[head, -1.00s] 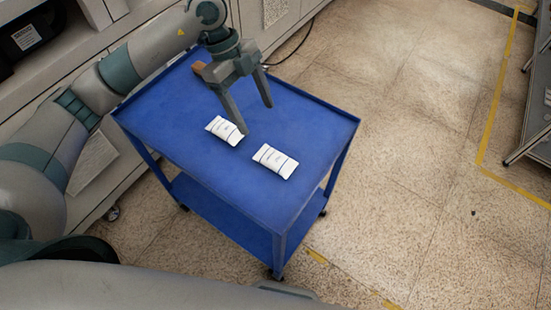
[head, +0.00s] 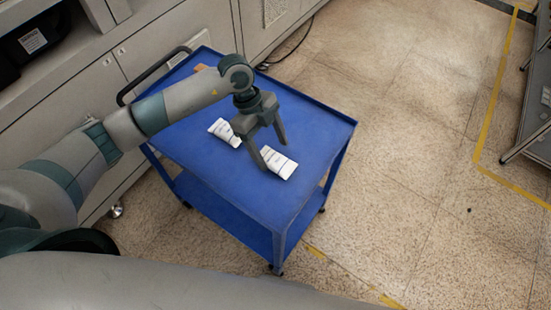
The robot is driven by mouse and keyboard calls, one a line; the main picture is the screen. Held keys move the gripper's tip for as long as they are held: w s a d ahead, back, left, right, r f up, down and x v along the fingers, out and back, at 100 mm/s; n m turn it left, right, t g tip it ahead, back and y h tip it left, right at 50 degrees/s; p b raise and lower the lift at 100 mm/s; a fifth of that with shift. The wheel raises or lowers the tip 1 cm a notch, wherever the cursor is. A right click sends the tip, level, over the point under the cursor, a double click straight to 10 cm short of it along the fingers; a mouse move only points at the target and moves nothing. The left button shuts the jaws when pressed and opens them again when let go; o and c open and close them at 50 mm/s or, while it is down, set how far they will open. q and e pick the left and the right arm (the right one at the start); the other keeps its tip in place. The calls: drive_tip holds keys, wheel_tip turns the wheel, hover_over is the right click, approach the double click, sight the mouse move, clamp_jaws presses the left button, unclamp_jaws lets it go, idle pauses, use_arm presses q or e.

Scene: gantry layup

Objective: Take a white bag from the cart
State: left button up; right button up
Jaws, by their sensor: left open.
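The blue cart (head: 215,187) stands in the middle of the head view. Two white bags with dark print lie on its top. One white bag (head: 281,163) lies toward the right front, partly hidden by a finger of my left gripper. The other white bag (head: 222,131) lies farther left, and the gripper covers part of its right side. My left gripper (head: 273,156) is open and empty, with its fingers pointing down at the right bag. I cannot tell whether a finger touches that bag. My right gripper is not in view.
A small orange-brown item (head: 201,68) lies at the cart's far left corner by the black handle (head: 150,82). Grey cabinets (head: 150,35) stand behind the cart. A metal rack (head: 530,125) stands at the far right. The floor (head: 410,130) between is clear.

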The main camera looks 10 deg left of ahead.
sight(278, 160)
use_arm(q)
drive_tip(key=shift+f, duration=0.1)
drive_tip(key=shift+d+f+p, duration=0.25)
drive_tip(key=shift+f+p, duration=0.05)
drive_tip(key=shift+p, duration=0.1)
drive_tip(key=p+x, duration=0.1)
drive_tip(key=x, duration=0.2)
drive_tip(key=shift+d+p, duration=0.1)
drive_tip(key=shift+p, duration=0.2)
drive_tip(key=shift+d+f, duration=0.2)
drive_tip(key=shift+f, duration=0.45)
drive_tip(key=shift+c, duration=0.6)
drive_tip(key=c, duration=1.1)
